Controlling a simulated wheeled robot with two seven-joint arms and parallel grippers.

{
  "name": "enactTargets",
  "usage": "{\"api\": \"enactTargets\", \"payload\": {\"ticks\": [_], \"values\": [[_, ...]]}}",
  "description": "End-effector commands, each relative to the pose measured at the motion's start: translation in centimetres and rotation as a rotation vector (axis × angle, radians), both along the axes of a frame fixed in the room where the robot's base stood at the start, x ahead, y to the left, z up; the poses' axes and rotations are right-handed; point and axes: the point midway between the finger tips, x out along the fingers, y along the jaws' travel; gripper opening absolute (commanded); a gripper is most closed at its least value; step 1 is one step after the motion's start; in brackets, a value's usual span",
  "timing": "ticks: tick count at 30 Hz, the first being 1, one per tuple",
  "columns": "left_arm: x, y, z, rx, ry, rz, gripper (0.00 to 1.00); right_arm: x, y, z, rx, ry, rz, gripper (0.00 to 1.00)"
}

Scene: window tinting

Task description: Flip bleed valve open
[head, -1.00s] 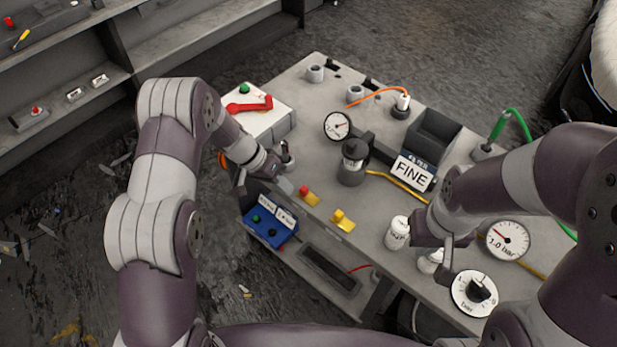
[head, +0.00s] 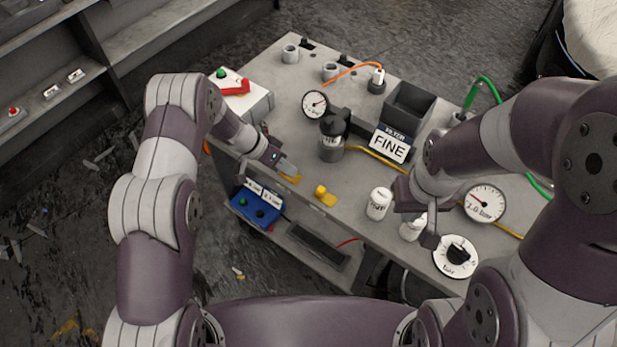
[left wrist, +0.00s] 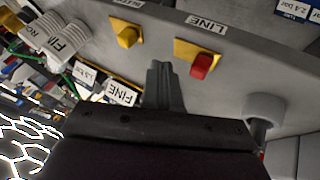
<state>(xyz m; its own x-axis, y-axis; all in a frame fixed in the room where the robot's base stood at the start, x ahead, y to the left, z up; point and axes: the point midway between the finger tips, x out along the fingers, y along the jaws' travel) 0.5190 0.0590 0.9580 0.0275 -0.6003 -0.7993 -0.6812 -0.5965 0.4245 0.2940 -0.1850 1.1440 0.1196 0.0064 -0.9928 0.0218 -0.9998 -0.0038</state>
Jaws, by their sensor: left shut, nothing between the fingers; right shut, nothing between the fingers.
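Two small valves on yellow plates sit along the table's near edge. The yellow-knobbed valve (head: 320,191) is uncovered in the head view and also shows in the left wrist view (left wrist: 127,35); the label beside it is cut off and hard to read. The red-knobbed valve (left wrist: 203,65), beside a LINE label (left wrist: 206,23), is mostly hidden behind my left gripper in the head view. My left gripper (head: 294,170) is shut and empty, its fingertips (left wrist: 162,75) near both valves; contact cannot be told. My right gripper (head: 430,238) is shut and empty near the white bottles.
A FINE-labelled holder (head: 389,144), dark-topped canister (head: 332,138) and gauge (head: 315,103) stand behind the valves. White bottles (head: 378,203), another gauge (head: 485,204) and a dial (head: 456,257) are to the right. A blue box (head: 255,207) sits below the edge.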

Motion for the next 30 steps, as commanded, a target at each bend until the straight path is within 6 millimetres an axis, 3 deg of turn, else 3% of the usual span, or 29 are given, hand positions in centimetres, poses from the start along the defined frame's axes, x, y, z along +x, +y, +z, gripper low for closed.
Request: {"api": "enactTargets", "payload": {"ticks": [6, 13, 26, 30], "values": [[0.0, -2.8, -3.3, 0.002, 0.001, -0.002, 0.00, 0.0, 0.0, 2.1, 0.000, 0.000, 0.000, 0.00], [-1.8, -5.3, -3.0, 0.000, -0.001, -0.001, 0.00, 0.0, 0.0, 4.2, 0.000, 0.000, 0.000, 0.00], [-2.2, -5.8, -3.4, 0.001, -0.002, 0.001, 0.00, 0.0, 0.0, 4.2, 0.000, 0.000, 0.000, 0.00], [-3.2, -7.2, -3.8, -0.001, -0.002, -0.002, 0.00, 0.0, 0.0, 2.9, 0.000, 0.000, 0.000, 0.00]]}}
